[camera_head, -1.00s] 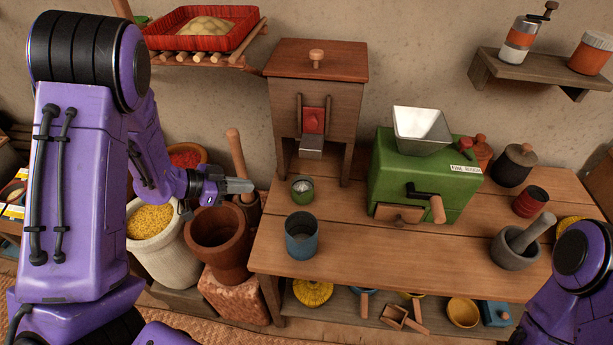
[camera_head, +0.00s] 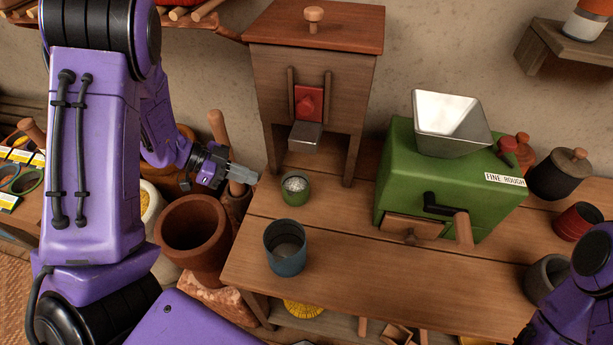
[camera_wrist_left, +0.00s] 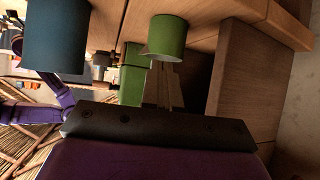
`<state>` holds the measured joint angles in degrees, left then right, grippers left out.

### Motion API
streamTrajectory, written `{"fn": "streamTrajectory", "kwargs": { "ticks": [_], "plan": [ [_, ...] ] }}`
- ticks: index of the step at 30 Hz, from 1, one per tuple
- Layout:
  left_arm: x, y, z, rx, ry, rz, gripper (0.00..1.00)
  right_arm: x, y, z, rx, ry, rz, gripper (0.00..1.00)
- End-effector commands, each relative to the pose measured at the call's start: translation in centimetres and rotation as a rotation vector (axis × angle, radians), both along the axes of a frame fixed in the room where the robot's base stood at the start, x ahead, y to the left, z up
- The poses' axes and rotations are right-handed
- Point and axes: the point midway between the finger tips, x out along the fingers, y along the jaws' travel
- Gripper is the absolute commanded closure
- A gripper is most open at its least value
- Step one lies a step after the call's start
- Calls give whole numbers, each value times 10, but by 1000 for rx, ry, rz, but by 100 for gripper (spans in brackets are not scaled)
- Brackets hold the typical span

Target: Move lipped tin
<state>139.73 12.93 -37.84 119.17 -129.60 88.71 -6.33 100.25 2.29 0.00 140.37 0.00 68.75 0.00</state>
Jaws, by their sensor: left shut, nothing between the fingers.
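Two tins stand upright on the wooden table (camera_head: 350,262); I cannot tell which one is the lipped tin. The small green tin (camera_head: 295,190) has pale contents and stands in front of the wooden cabinet. The larger blue tin (camera_head: 286,252) stands nearer the front edge. My left gripper (camera_head: 256,177) is shut and empty, just left of the green tin and apart from it. In the left wrist view the green tin (camera_wrist_left: 167,38) is just beyond the fingers and the blue tin (camera_wrist_left: 42,38) is at upper left. My right gripper is out of view.
The wooden cabinet (camera_head: 318,85) with a red slide stands behind the tins. The green mill (camera_head: 400,180) is to their right. A brown mortar (camera_head: 190,240) stands left of the table, below my left arm. The front middle of the table is clear.

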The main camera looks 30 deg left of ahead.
Motion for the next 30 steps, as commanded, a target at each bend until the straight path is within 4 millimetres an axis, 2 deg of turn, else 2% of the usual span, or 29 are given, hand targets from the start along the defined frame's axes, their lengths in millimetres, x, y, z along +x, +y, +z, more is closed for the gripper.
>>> {"fn": "streamTrajectory", "kwargs": {
  "ticks": [1, 5, 18, 22, 30],
  "plan": [
    [1, -1, -9, 0, 0, -3, 100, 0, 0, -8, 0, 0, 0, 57],
    [7, -9, -7, 2, -2, -10, 100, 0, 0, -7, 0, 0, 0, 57],
    [51, -92, -5, 2, 1, -20, 100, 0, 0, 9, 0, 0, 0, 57],
    [61, -110, -6, 2, 1, -18, 100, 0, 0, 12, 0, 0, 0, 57],
    [62, -111, -24, 2, 1, -13, 100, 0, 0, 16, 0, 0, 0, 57]
  ]
}}
